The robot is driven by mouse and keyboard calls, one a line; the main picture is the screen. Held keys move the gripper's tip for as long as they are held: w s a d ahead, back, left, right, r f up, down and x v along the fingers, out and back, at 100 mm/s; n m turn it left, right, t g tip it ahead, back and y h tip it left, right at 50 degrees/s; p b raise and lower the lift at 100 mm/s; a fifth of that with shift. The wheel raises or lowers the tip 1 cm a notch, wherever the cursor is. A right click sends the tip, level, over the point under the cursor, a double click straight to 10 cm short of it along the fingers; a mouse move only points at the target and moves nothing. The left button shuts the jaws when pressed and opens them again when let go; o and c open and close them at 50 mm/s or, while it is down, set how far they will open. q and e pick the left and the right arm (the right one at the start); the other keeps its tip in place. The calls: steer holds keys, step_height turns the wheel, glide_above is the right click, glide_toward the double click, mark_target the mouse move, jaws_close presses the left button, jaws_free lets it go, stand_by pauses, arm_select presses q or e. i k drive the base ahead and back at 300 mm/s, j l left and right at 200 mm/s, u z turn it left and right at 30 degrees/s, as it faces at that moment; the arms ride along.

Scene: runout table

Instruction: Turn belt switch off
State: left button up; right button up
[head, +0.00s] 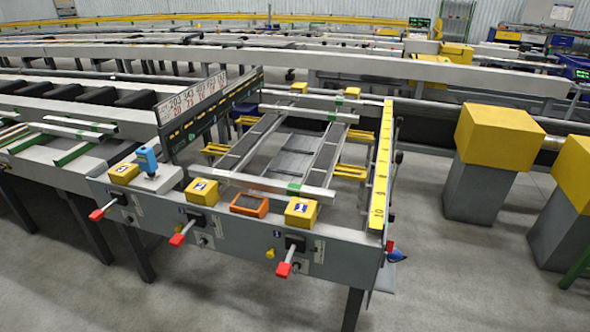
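A runout table (340,245) stands in the middle of the head view, with a grey front panel facing me. Three levers with red tips stick out of this panel: a left lever (97,215), a middle lever (177,239) and a right lever (283,269). All three point outward and down to the left. I cannot tell which of them, if any, is the belt switch, or whether it is on or off. Small yellow and dark knobs sit beside the levers. Neither of my grippers is in view.
Yellow boxes (301,212), an orange box (249,206) and a blue device (147,161) sit on the table's front ledge. A yellow scale strip (381,170) runs along its right side. Yellow-topped grey posts (478,185) stand at right. The floor in front is clear.

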mark_target(390, 245)
steer(key=i+l+z, duration=0.15)
steer(key=l, duration=1.3)
steer(key=k, duration=0.05)
